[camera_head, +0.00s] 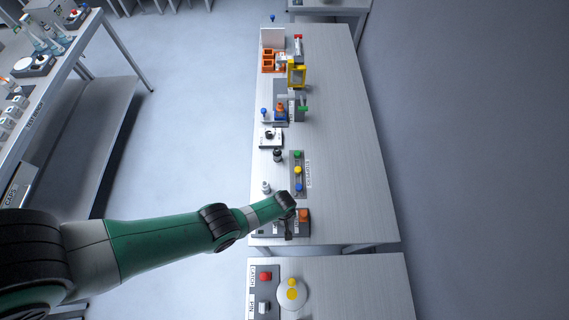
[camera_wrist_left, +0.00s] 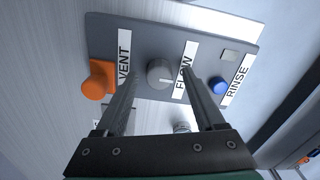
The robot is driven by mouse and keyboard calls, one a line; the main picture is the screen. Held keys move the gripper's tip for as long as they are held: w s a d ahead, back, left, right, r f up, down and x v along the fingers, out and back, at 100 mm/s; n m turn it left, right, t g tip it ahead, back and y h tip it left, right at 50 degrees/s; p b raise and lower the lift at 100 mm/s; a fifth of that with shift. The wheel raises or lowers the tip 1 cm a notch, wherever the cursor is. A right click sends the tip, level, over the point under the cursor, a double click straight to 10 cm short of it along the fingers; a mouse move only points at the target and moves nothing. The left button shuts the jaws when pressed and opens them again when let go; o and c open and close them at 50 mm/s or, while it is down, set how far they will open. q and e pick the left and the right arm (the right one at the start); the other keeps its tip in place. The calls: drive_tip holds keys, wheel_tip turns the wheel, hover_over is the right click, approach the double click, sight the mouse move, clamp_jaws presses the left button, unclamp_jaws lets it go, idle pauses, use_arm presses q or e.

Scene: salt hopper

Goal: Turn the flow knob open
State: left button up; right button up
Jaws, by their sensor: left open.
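The flow knob (camera_wrist_left: 158,73) is a round grey knob with a pale mark on its face, beside the FLOW label (camera_wrist_left: 187,62) on a dark grey panel (camera_wrist_left: 200,22). My left gripper (camera_wrist_left: 160,84) is open, with one finger toward the VENT side and one over the FLOW label side of the knob. The knob shows between the fingertips; I cannot tell whether they touch it. In the head view my left gripper (camera_head: 289,233) is small and dark over the panel at the table's near end, and the knob is hidden there. My right gripper is not in view.
An orange vent knob (camera_wrist_left: 97,82) and a blue rinse button (camera_wrist_left: 218,85) flank the flow knob closely. In the head view a strip with green, yellow and blue buttons (camera_head: 298,172) lies farther up the table. The table's right side (camera_head: 345,150) is clear.

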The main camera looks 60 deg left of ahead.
use_arm(q)
clamp_jaws()
idle(0.4)
drive_tip(key=shift+m, duration=0.4)
drive_tip(key=m, duration=0.3)
drive_tip(key=shift+m, duration=0.3)
drive_tip(key=m, duration=1.3)
drive_tip(key=shift+m, duration=0.3)
